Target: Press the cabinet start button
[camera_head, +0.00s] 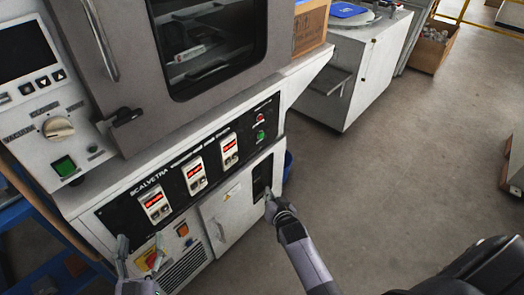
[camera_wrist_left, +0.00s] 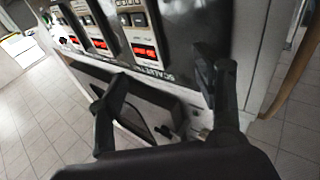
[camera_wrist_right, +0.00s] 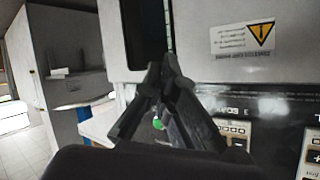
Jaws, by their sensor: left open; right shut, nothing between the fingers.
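The cabinet (camera_head: 115,187) has a black control strip with a green button (camera_head: 260,135) at its right end, below a red button (camera_head: 260,117). Labels beside them are too small to read. My right gripper (camera_head: 269,194) is shut and empty, below the green button in the head view. In the right wrist view its closed fingers (camera_wrist_right: 162,66) partly frame a green spot (camera_wrist_right: 158,123), apparently that button; contact cannot be told. My left gripper (camera_head: 140,248) is open and empty before the cabinet's lower left; the left wrist view shows its spread fingers (camera_wrist_left: 160,85).
Three displays (camera_head: 194,176) with red digits line the strip. A left panel carries a dial (camera_head: 58,127) and a large green switch (camera_head: 64,166). A white bench unit (camera_head: 350,75) stands at the back right.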

